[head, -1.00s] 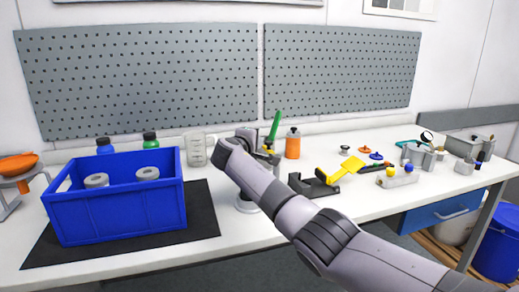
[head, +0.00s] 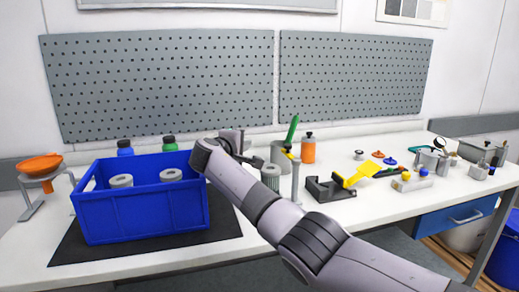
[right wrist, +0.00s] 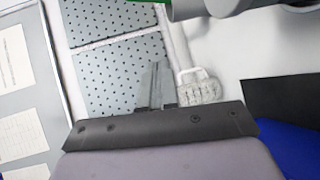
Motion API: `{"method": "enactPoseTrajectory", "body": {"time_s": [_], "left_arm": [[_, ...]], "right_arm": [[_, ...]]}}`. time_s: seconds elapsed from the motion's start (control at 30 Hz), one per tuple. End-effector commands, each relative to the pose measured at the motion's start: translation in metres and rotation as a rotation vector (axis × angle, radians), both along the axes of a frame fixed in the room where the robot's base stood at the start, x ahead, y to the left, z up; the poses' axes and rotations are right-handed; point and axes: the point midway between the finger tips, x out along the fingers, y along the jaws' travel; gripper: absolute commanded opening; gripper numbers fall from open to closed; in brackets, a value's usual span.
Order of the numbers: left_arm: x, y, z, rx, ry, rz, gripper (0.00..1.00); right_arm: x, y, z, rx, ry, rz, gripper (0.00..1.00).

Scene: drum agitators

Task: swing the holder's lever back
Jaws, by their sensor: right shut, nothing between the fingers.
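The holder (head: 280,155) is a grey piece on the table, right of my right arm. Its green lever (head: 292,130) stands up from it, leaning a little to the right. A ribbed grey cylinder (head: 270,178) and a pale post (head: 296,181) stand in front of it. My right gripper (right wrist: 154,88) is shut and empty, pointing toward the wall. It is left of the lever and apart from it. Grey round parts (right wrist: 205,8) show at the top of the right wrist view. My left gripper is out of view.
A blue crate (head: 140,217) with grey cylinders stands on a dark mat at left, close below my wrist.

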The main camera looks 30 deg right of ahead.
Motion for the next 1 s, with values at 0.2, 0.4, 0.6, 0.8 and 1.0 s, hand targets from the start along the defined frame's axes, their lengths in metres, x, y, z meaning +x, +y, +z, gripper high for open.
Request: {"method": "enactPoseTrajectory", "body": {"time_s": [0.2, 0.4, 0.6, 0.8, 1.0], "left_arm": [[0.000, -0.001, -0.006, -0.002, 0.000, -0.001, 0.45], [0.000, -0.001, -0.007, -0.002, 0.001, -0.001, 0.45], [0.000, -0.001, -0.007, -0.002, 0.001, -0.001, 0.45], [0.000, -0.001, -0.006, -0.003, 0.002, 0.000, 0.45], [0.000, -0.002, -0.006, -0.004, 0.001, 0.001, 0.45]], "right_arm": [[0.001, 0.026, 0.006, -0.002, 0.000, 0.000, 0.00], [0.001, 0.030, 0.007, -0.003, 0.000, -0.001, 0.00], [0.001, 0.030, 0.007, -0.001, 0.000, 0.000, 0.00], [0.001, 0.030, 0.007, -0.001, 0.000, 0.000, 0.00], [0.001, 0.030, 0.007, -0.001, 0.000, 0.000, 0.00]]}}
